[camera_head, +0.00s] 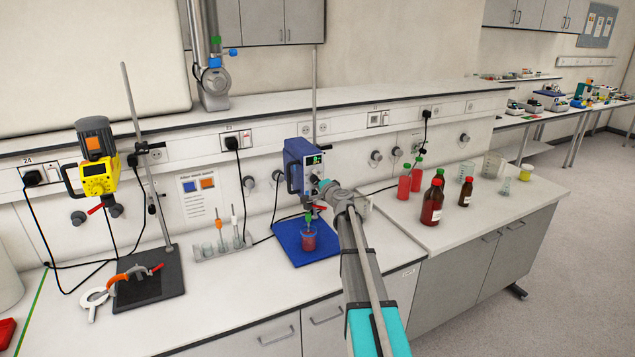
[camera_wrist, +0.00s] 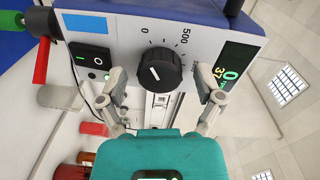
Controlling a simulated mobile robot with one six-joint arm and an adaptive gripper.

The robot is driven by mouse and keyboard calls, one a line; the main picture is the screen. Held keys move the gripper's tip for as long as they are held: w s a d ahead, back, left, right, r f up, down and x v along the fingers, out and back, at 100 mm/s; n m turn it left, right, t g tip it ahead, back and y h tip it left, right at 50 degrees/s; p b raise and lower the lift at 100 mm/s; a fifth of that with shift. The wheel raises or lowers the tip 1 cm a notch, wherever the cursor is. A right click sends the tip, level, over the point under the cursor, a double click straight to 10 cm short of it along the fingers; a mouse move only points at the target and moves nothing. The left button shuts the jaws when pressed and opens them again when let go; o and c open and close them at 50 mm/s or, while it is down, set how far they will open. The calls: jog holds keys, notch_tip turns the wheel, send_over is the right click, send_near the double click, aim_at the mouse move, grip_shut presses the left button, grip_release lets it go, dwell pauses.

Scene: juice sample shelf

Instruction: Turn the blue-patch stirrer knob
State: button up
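The blue-patch stirrer (camera_head: 297,167) hangs on a stand in the middle of the bench in the head view. In the wrist view its grey front panel (camera_wrist: 125,35) shows a blue patch (camera_wrist: 84,23), a lit display and a round black knob (camera_wrist: 158,69) with a white pointer line. A scale with 0 and 500 runs around the knob. My gripper (camera_wrist: 162,80) is open in the wrist view, with one finger on each side of the knob and a gap to it on both sides. Whether the fingertips touch the panel cannot be told.
A blue mat (camera_head: 312,248) with a beaker of red liquid (camera_head: 309,239) lies below the stirrer. A yellow stirrer (camera_head: 98,178) stands at the left. Red bottles (camera_head: 432,200) stand to the right of my arm. A black switch (camera_wrist: 92,59) sits beside the knob.

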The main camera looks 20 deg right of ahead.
jog(key=shift+m, duration=0.4)
jog(key=m, duration=0.3)
jog(key=shift+m, duration=0.3)
jog(key=m, duration=0.4)
jog(key=shift+y, duration=0.3)
jog(key=m, duration=0.5)
jog(key=shift+b, duration=0.3)
jog(key=m, duration=0.4)
jog(key=s+d, duration=0.1)
jog(key=s, duration=1.3)
jog(key=s+a+f+n+g+y+b, duration=0.2)
jog(key=a+f+n, duration=0.4)
jog(key=a, duration=0.5)
jog(key=s+a+f+n+g+y+b, duration=0.1)
jog(key=s+a+f+n+g+y, duration=0.2)
jog(key=a+n, duration=0.8)
jog(key=shift+s+f+n+g+b, duration=0.35)
jog(key=shift+s+f+g, duration=0.95)
jog(key=shift+f, duration=0.9)
